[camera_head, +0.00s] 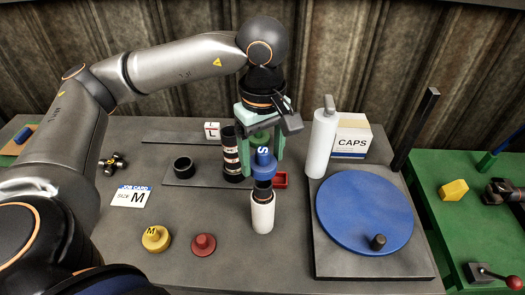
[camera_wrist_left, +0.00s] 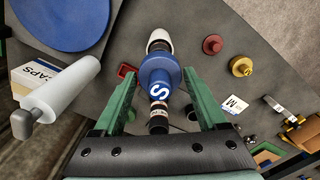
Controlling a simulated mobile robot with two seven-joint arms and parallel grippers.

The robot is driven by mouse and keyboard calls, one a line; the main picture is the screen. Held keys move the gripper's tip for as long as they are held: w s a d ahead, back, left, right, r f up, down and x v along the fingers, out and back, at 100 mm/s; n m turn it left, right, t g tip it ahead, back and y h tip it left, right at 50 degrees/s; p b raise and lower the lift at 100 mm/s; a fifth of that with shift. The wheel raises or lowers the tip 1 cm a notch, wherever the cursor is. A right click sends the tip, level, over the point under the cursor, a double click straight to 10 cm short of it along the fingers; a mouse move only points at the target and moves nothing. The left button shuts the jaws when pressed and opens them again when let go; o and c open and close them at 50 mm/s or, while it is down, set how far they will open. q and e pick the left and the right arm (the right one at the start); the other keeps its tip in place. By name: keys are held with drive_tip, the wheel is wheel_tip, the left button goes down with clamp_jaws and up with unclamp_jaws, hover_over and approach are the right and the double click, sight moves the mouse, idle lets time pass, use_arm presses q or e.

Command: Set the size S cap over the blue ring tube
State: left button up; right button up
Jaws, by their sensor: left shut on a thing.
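The blue size S cap (camera_head: 264,160) has a white S label and a wide flange. My left gripper (camera_head: 262,150) has its green fingers shut on it. The cap also shows between the fingers in the left wrist view (camera_wrist_left: 159,72). Directly below it in the head view stands an upright tube (camera_head: 262,212), pale below and dark near the top. The cap hides its top end, and I cannot tell whether they touch. No blue ring shows clearly on it. My right gripper is not in view.
A dark banded tube (camera_head: 231,160) stands just left of the gripper, by an L sign (camera_head: 212,131). A red tray (camera_head: 280,180) lies close by. Yellow (camera_head: 155,239) and red (camera_head: 204,245) caps lie front left. A white bottle (camera_head: 323,143) and blue disc (camera_head: 365,212) stand right.

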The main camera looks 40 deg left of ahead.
sight(263, 150)
use_arm(q)
drive_tip(key=shift+f+b, duration=0.75)
drive_tip(key=shift+f, duration=0.65)
drive_tip(key=shift+f+b, duration=1.15)
drive_tip(key=shift+f+b, duration=0.15)
drive_tip(key=shift+b, duration=0.25)
drive_tip(key=o, duration=1.2)
drive_tip(key=shift+o, duration=0.2)
wheel_tip(263, 150, up, 11)
drive_tip(key=shift+r+p, duration=0.1)
drive_tip(key=shift+p, duration=0.55)
drive_tip(key=shift+r, duration=0.7)
